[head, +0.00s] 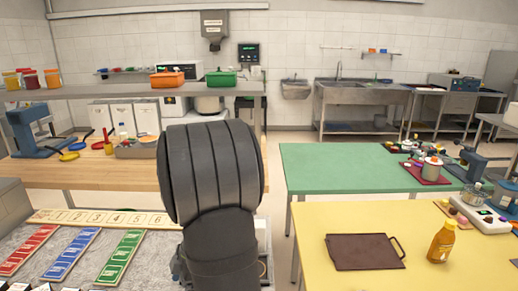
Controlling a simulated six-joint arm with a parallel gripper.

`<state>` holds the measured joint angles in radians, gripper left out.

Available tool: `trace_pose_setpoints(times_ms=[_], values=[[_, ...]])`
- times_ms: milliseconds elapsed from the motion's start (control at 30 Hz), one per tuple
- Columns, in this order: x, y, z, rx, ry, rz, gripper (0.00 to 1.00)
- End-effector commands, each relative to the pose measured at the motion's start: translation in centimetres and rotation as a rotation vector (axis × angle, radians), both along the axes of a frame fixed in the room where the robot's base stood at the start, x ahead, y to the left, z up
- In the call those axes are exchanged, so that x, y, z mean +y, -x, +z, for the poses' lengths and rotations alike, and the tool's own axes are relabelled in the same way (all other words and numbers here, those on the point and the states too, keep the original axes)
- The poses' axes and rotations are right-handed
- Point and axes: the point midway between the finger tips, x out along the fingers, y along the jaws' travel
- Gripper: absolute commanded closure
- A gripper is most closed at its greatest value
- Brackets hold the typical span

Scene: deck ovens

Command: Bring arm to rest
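My arm rises in the middle of the head view, a thick dark grey ribbed link that bends over a lower dark link at the bottom edge. My gripper does not show; its fingers are out of the picture or hidden behind the arm. The arm covers part of the wooden counter (100,175) and the right end of the numbered strip (95,217). I see nothing held.
A yellow table (350,220) at right holds a brown tray (366,252) and a mustard-coloured bottle (441,242). A green table (330,165) stands behind it. Red, blue and green racks (121,257) lie at lower left. A shelf (60,94) spans the left.

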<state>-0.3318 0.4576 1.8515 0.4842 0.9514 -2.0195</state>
Motion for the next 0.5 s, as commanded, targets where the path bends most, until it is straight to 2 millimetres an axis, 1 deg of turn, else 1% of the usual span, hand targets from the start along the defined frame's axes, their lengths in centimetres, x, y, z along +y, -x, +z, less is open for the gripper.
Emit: trace_pose_setpoints(times_ms=[33,333,367,400,500], values=[[0.4,0.2,-1.1,0.005,0.001,0.001,0.16],[2.3,1.3,-6.5,0.004,0.003,0.002,0.16],[2.3,1.2,-6.2,-0.002,0.001,0.001,0.16],[2.3,1.0,-5.1,-0.006,-0.002,0.000,0.16],[2.3,1.1,-3.4,-0.005,-0.002,0.000,0.16]])
